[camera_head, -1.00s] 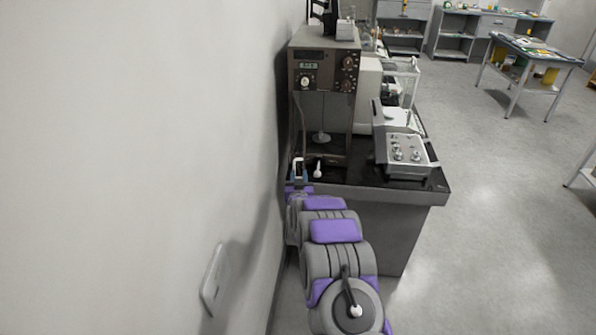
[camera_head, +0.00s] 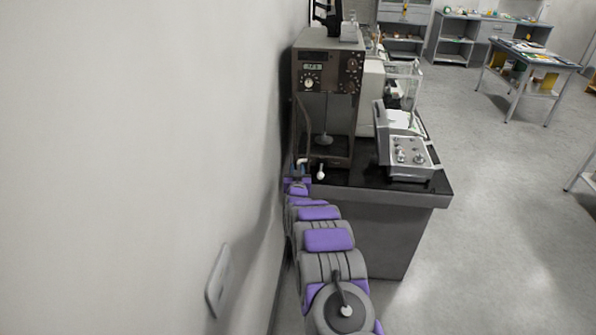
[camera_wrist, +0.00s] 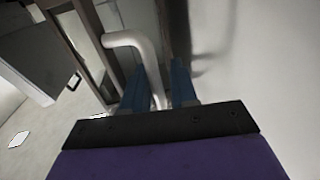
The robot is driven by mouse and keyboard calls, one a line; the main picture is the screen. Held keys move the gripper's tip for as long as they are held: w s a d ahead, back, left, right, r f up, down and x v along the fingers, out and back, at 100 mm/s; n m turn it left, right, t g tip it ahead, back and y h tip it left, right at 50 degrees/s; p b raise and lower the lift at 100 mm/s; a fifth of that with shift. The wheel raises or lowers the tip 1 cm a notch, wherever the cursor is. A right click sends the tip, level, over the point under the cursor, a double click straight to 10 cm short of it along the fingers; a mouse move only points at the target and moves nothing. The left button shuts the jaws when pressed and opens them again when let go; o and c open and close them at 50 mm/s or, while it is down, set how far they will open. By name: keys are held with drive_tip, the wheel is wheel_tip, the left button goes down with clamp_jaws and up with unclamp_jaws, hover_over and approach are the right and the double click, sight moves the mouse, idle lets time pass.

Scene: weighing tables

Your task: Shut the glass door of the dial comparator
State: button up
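The dial comparator (camera_head: 338,74) is a tall brown cabinet with a small display and knobs above an enclosed chamber, standing against the wall on the left of the black-topped table. The glass door is hard to make out in the head view. A dark door frame (camera_wrist: 82,50) shows beside a white bent handle (camera_wrist: 128,38) in the wrist view. My gripper (camera_wrist: 160,66) has its two blue fingers apart, with the handle's lower end between them. A gap shows beside the right finger. In the head view my gripper (camera_head: 297,170) is low at the cabinet's front left corner.
The wall (camera_head: 200,130) runs close along the left of my arm. A grey instrument with knobs (camera_head: 408,154) stands right of the comparator on the black tabletop (camera_head: 350,182). A small white-tipped part (camera_head: 320,172) lies right beside my gripper. Open floor lies to the right.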

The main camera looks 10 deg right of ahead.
drive_tip(key=shift+a, duration=0.35)
drive_tip(key=c, duration=0.3)
drive_tip(key=shift+d, duration=0.15)
drive_tip(key=shift+c, duration=0.8)
drive_tip(key=shift+d, duration=0.6)
clamp_jaws()
drive_tip(key=shift+a, duration=0.1)
